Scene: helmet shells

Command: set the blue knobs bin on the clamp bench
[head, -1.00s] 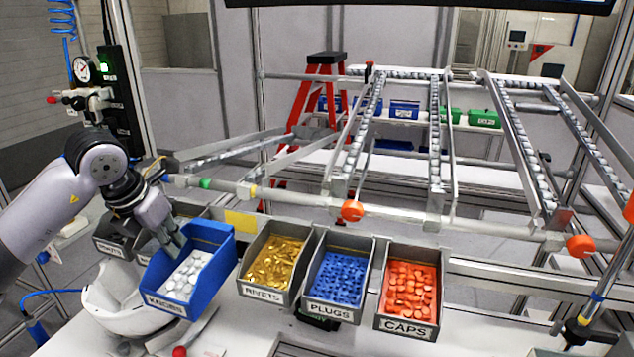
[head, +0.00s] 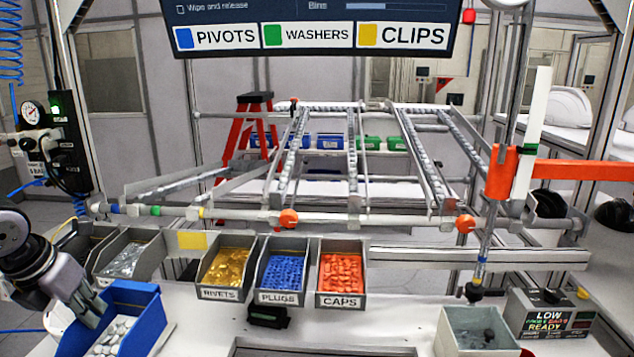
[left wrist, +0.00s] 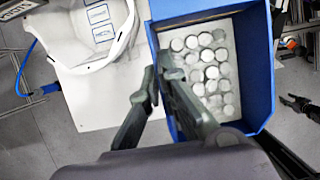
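The blue knobs bin (head: 150,318), holding pale round knobs, is at the lower left of the head view, cut off by the bottom edge. It also fills the upper middle of the left wrist view (left wrist: 262,70). My left gripper (head: 92,312) is at the bin's left wall. In the left wrist view its fingers (left wrist: 160,85) straddle that wall, one inside and one outside, closed on it. A small dark gripper at the right edge of the left wrist view looks like my right gripper (left wrist: 288,101), fingers apart and empty. I cannot tell which surface is the clamp bench.
Grey bins of rivets (head: 219,295), plugs (head: 278,298) and caps (head: 341,301) stand in a row. A white helmet shell (left wrist: 75,35) lies beside the blue bin. A grey box (head: 480,345), a sign unit (head: 550,320) and an orange arm (head: 580,172) stand right.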

